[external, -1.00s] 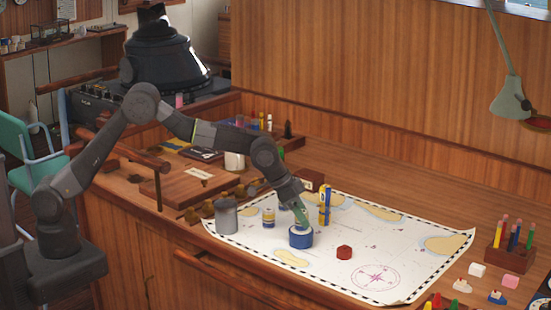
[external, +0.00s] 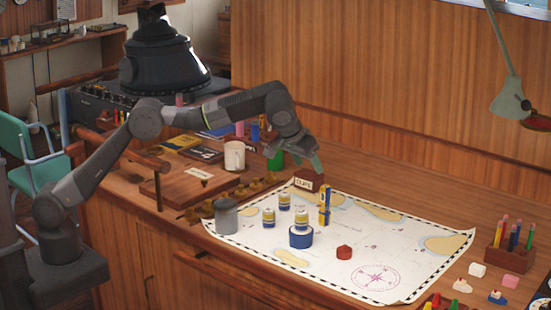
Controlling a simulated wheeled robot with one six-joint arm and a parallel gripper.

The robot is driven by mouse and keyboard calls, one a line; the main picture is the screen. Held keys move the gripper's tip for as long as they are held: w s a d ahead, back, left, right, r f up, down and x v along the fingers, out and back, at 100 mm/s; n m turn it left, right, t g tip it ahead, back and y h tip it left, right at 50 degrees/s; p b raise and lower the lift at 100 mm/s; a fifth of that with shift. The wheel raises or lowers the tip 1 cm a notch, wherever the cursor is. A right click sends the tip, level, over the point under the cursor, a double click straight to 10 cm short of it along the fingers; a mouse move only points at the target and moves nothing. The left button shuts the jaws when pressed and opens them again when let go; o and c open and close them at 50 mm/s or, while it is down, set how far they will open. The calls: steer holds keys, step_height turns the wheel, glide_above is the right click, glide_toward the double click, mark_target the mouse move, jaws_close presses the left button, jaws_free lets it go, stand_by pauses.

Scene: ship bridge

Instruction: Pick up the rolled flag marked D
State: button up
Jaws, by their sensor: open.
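A slim upright rolled flag (external: 325,206), yellow and blue, stands on the chart near its back edge; a small mark shows near its top, but I cannot read the letter. My gripper (external: 294,161) is open and appears empty, raised above the chart's back edge, up and left of this flag in the picture and apart from it. A blue round base (external: 301,239) stands left of the flag with a small blue-and-yellow cylinder (external: 301,219) on it. Similar cylinders stand left (external: 268,217) and behind (external: 284,201).
The white chart (external: 410,265) has a red hexagonal block (external: 344,252). A grey cylinder (external: 226,216) stands at its left corner, and a small labelled block (external: 304,184) at its back edge. A pen rack (external: 510,245) is at right. The desk behind the chart is mostly clear.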

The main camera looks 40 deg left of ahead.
steer(key=n, duration=0.1)
glide_toward(321, 203)
steer(key=p+x, duration=0.1)
steer(key=x, duration=0.4)
steer(key=shift+w+a+f, duration=0.15)
steer(key=shift+w+f, duration=0.1)
steer(key=shift+f, duration=0.05)
steer(key=shift+d+p+x, duration=0.1)
steer(key=shift+p+x, duration=0.5)
steer(key=shift+x, duration=0.7)
steer(key=shift+d+p+x, duration=0.15)
steer(key=shift+p+x, duration=0.45)
steer(key=shift+x, duration=0.7)
steer(key=c, duration=1)
steer(key=shift+c, duration=0.4)
